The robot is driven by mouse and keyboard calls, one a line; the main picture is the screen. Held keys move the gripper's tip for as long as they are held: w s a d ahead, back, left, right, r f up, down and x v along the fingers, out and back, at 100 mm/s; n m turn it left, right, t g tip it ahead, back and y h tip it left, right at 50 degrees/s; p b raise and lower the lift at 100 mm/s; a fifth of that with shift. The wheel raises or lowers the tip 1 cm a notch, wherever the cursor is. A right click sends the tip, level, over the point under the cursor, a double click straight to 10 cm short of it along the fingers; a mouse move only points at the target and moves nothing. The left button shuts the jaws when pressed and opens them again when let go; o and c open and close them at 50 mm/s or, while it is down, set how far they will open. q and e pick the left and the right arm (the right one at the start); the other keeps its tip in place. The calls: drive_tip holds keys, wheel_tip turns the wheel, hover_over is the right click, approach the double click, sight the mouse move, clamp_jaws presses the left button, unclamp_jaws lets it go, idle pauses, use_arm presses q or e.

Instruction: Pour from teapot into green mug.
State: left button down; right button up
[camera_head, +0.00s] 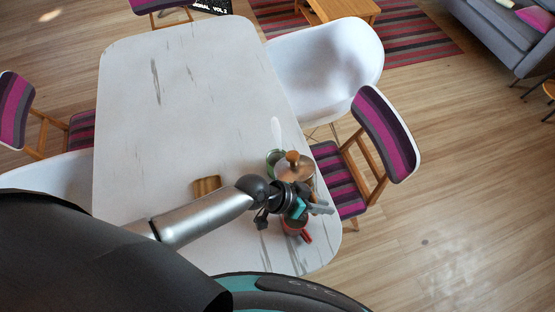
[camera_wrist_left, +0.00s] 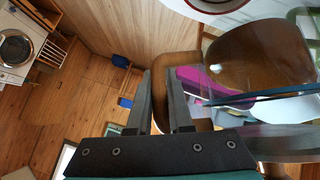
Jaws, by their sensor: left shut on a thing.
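The teapot (camera_head: 295,172) is copper-brown with a round knob on top, at the right edge of the table in the head view. In the left wrist view its brown body (camera_wrist_left: 262,62) fills the upper right. My left gripper (camera_head: 318,207) is just in front of it, its fingers (camera_wrist_left: 163,100) shut on its brown handle (camera_wrist_left: 176,68). The green mug (camera_head: 272,157) is just behind and left of the teapot, partly hidden by it. I cannot tell whether liquid is flowing. My right gripper is in neither view.
A red mug (camera_head: 304,235) stands below my left gripper, partly hidden. The far part of the white table (camera_head: 190,90) is clear. A striped chair (camera_head: 385,135) and a white chair (camera_head: 325,70) stand along its right side.

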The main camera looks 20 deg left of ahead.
use_arm(q)
drive_tip(key=shift+w+r, duration=0.2)
drive_tip(key=shift+w, duration=0.15)
drive_tip(key=shift+w+a+r+g+h+b, duration=0.2)
drive_tip(key=shift+a+r+g+h+b, duration=0.15)
drive_tip(key=shift+b, duration=0.3)
drive_tip(key=shift+w+a+n, duration=0.1)
drive_tip(key=shift+w+n, duration=0.1)
drive_tip(key=shift+n, duration=0.1)
drive_tip(key=shift+w+a+r+n+g+h+b, duration=0.3)
drive_tip(key=shift+w+a+r+g+h+b, duration=0.25)
drive_tip(key=shift+b, duration=0.4)
idle(1.7)
drive_tip(key=shift+w+a+r+n+h, duration=0.15)
drive_tip(key=shift+w+a+r, duration=0.1)
drive_tip(key=shift+r, duration=0.15)
drive_tip(key=shift+w+a+r+n+h, duration=0.15)
drive_tip(key=shift+w+a+r, duration=0.1)
drive_tip(key=shift+r, duration=0.15)
idle(3.2)
